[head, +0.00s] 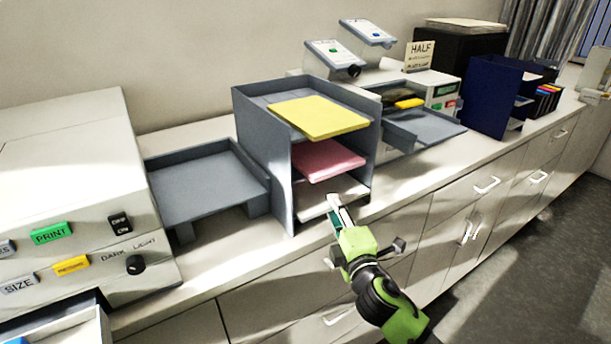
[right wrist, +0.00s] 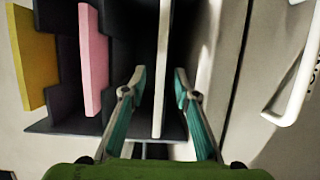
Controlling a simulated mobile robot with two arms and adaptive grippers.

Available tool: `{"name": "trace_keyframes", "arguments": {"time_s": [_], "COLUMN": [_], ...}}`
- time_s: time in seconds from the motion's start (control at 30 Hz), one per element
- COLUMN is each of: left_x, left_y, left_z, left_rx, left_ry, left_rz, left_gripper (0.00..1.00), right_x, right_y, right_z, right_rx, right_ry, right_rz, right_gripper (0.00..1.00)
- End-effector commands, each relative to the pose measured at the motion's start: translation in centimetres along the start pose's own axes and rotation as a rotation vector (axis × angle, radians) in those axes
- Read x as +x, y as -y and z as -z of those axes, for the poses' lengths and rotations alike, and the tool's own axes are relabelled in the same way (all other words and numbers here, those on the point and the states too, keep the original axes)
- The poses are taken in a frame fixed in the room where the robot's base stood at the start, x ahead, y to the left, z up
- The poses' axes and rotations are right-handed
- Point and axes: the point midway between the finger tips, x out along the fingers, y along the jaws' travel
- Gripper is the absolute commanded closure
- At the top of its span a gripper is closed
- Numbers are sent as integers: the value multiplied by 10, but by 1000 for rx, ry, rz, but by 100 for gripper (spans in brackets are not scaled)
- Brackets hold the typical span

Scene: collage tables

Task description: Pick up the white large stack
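The white large stack (head: 313,204) lies flat in the lowest compartment of a grey three-level sorter (head: 262,150). In the right wrist view, which is turned sideways, the white stack (right wrist: 162,60) shows edge-on as a thin pale slab. My right gripper (head: 341,214) is at the front of the lowest compartment. Its two fingers (right wrist: 159,84) are open, one on each side of the white stack's front edge, with a gap visible on both sides. My left gripper is not in view.
A pink stack (head: 326,160) lies in the middle compartment and a yellow stack (head: 318,117) in the top one. A printer-like machine (head: 68,170) with a grey tray (head: 205,188) stands left. Another machine with a tray (head: 432,128) stands right. Drawer handles (head: 487,186) protrude below the counter.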

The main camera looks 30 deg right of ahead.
Motion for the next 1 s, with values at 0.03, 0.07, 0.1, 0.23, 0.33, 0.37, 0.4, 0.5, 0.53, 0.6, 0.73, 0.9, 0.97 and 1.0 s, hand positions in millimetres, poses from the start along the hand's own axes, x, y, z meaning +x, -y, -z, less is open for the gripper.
{"name": "trace_keyframes", "arguments": {"time_s": [0.03, 0.07, 0.1, 0.23, 0.33, 0.37, 0.4, 0.5, 0.53, 0.6, 0.73, 0.9, 0.97, 1.0], "left_x": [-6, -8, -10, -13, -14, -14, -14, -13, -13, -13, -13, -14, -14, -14], "left_y": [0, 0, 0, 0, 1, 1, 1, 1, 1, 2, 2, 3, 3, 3], "left_z": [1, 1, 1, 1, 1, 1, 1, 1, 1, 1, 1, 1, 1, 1], "left_rx": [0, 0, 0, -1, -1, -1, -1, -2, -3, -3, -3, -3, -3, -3], "left_ry": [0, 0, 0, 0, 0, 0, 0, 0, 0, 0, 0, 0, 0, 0], "left_rz": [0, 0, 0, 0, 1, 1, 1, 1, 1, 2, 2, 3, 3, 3], "left_gripper": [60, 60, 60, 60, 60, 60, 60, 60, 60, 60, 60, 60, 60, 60], "right_x": [8, 12, 18, 33, 39, 39, 40, 40, 40, 40, 40, 40, 40, 40], "right_y": [-4, -4, -4, -2, 0, 0, 0, 1, 1, 0, 0, -2, -2, -2], "right_z": [-2, -3, -4, -3, -3, -3, -3, -3, -3, -3, -3, -3, -3, -3], "right_rx": [-1, -1, -1, 0, 0, 0, 0, 0, 0, 0, 0, 1, 1, 1], "right_ry": [2, 2, 2, 1, 0, 0, 0, 0, 0, 0, 0, -1, 0, 0], "right_rz": [-1, -1, -1, 0, 0, 1, 1, 1, 1, 1, 1, -5, -5, -4], "right_gripper": [72, 72, 72, 72, 72, 72, 72, 72, 72, 77, 100, 100, 100, 100]}}
